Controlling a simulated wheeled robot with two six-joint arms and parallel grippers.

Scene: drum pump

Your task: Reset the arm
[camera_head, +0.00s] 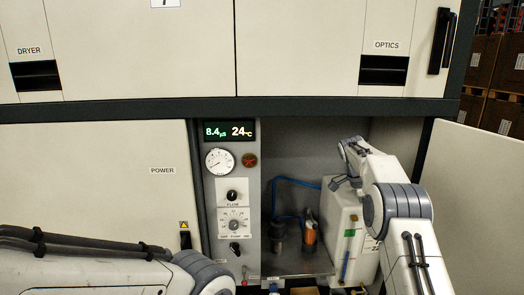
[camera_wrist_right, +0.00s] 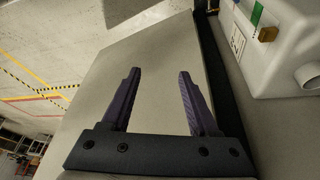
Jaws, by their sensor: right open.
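My right arm reaches from the lower right up to the open cabinet bay, in front of the white container. In the right wrist view my right gripper (camera_wrist_right: 157,72) is open, with nothing between its two dark fingers. A pale panel lies behind the fingers. My left arm crosses the lower left of the head view, and its gripper is out of frame.
The bay holds a white container (camera_head: 343,222), also at upper right in the wrist view (camera_wrist_right: 285,50), an orange-and-dark pump (camera_head: 309,232) and a blue hose (camera_head: 292,181). An open door (camera_head: 475,190) stands right. A control panel (camera_head: 232,205) is left.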

